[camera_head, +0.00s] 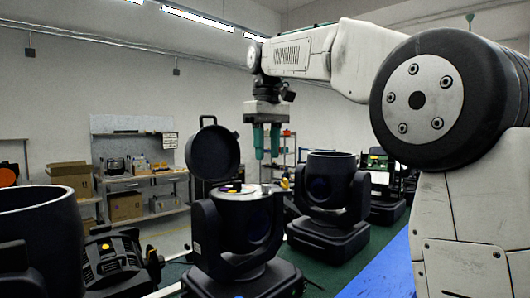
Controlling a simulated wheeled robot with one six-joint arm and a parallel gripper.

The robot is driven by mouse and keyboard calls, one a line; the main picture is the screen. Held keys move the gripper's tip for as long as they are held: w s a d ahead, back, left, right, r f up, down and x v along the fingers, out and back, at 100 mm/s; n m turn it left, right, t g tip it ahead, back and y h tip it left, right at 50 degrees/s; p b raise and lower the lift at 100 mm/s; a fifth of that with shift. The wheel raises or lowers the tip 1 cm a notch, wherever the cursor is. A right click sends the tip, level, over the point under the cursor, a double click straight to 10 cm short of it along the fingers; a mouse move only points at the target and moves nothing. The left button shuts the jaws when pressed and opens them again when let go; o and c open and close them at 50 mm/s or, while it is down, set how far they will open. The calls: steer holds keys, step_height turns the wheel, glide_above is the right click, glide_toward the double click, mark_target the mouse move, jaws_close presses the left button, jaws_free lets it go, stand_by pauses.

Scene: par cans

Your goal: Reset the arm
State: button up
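My arm reaches in from the right, and my gripper (267,157) hangs down in mid-air with its two teal fingers pointing downward. A narrow gap shows between the fingers and nothing is visible in it. Below and slightly left of it stands a black par can (238,226) on a dark base. Its round lid (212,154) stands raised at the back left. Small coloured pieces (236,188) show at its top. My gripper appears above this can, apart from it.
Another black par can (327,190) stands to the right, and a large one (38,235) at the left edge. A black and yellow device (118,262) sits between. Shelves with boxes (70,178) line the back wall. A blue strip (385,268) crosses the green floor.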

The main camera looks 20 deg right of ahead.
steer(key=s+f+m, duration=0.2)
steer(key=s+f, duration=1.1)
steer(key=s, duration=0.3)
steer(key=s+f+m+t, duration=0.1)
steer(key=s+f+m, duration=0.1)
steer(key=s+f, duration=1.2)
steer(key=s+d, duration=0.1)
steer(key=s, duration=0.1)
steer(key=shift+s+f, duration=0.2)
steer(key=shift+s, duration=0.2)
steer(key=shift+s, duration=0.1)
stand_by(0.8)
